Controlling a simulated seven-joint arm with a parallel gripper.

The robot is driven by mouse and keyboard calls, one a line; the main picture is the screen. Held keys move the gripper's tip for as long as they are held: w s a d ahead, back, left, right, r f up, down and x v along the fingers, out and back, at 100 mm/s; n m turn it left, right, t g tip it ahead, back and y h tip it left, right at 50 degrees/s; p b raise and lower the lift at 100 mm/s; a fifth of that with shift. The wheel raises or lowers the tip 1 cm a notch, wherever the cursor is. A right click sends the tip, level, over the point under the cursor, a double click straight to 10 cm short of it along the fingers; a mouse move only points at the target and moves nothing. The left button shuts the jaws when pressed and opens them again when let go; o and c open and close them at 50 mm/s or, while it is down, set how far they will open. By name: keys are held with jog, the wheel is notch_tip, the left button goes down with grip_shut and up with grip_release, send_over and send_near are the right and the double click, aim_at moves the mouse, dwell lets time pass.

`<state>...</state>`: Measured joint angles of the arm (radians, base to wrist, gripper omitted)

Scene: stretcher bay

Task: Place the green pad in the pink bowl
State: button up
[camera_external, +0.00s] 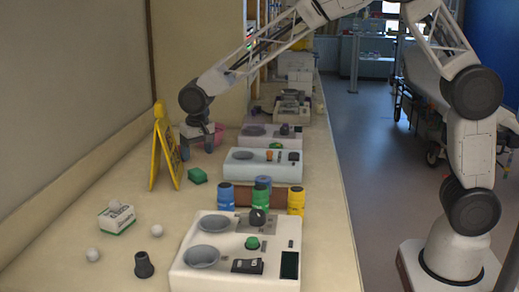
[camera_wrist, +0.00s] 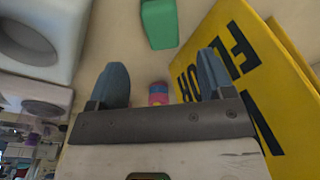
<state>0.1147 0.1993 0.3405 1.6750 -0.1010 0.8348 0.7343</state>
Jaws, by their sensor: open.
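The green pad (camera_external: 197,175) lies on the counter, right of the foot of the yellow sign. It also shows at the top of the wrist view (camera_wrist: 158,22), beyond my fingertips and apart from them. My gripper (camera_external: 197,150) is above the counter just behind the pad, with its fingers spread and nothing held. In the wrist view my gripper (camera_wrist: 162,62) has a clear gap between its fingers. The pink bowl (camera_external: 219,133) shows only in part, behind and right of my gripper. A small pink and blue thing (camera_wrist: 158,94) shows between the fingers; I cannot tell what it is.
The yellow folding sign (camera_external: 162,155) stands close to my gripper's left; in the wrist view it (camera_wrist: 222,62) is near the right finger. Pale machines (camera_external: 262,166) line the right side. Coloured cans (camera_external: 227,197), a small box (camera_external: 117,217) and white balls stand nearer the camera.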

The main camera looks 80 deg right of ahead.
aim_at(197, 171)
jog(key=shift+f, duration=0.15)
jog(key=shift+w+d+f, duration=0.1)
jog(key=shift+w+f, duration=0.05)
jog(key=shift+f, duration=1)
jog(key=shift+f, duration=0.15)
jog(key=shift+w+f, duration=0.2)
jog(key=shift+f, duration=2.25)
jog(key=c, duration=1.1)
jog(key=shift+o, duration=0.2)
